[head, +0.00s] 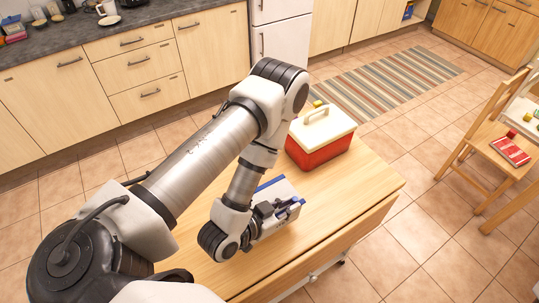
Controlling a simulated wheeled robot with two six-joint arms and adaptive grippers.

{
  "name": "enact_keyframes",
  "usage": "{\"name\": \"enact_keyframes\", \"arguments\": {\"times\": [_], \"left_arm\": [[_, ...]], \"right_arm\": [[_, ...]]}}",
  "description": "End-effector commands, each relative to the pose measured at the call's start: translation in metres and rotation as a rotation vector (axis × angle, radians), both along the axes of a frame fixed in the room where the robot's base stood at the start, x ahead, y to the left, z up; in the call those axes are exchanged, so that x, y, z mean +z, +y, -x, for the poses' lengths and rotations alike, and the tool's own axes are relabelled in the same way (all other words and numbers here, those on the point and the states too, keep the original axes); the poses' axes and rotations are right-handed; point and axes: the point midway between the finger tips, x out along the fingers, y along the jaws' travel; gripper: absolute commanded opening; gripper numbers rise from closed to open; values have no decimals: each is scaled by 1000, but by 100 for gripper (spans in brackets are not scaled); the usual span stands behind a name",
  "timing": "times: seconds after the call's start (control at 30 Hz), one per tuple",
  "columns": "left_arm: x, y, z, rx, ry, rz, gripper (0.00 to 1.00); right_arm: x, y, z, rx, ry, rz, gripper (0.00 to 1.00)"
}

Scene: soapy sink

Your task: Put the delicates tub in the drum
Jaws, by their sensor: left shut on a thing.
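A white box-like thing with blue edges (283,188) is on the wooden table, partly hidden behind my left arm and gripper. I cannot tell whether it is the delicates tub, as no label can be read. My left gripper (289,210) is at its near side, shut on it. Whether the thing rests on the table or is slightly raised is unclear. No drum can be made out in this view. My right gripper is not in view.
A red cooler with a white lid and handle (320,138) stands on the table (352,196) behind the box. A small yellow thing shows behind the cooler. A chair (497,140) with a red book stands at right. Striped rug (385,83) and cabinets lie beyond.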

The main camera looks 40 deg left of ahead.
Motion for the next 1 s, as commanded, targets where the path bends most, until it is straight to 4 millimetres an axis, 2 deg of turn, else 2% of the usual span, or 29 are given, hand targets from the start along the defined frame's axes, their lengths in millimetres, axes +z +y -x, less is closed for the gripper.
{"name": "enact_keyframes", "arguments": {"times": [0.07,0.17,0.5,0.83,0.9,1.0], "left_arm": [[-2,-1,1,-6,0,-2,0],[-7,5,-8,-2,-5,-3,0],[-19,41,-68,0,-11,1,0],[-18,53,-89,-4,-4,-1,0],[-8,59,-99,-4,-2,-2,0],[-10,68,-113,-4,-2,-3,0]], "right_arm": [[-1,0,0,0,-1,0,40],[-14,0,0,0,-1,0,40],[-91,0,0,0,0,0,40],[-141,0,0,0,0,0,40],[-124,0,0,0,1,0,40],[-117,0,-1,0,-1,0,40]]}}
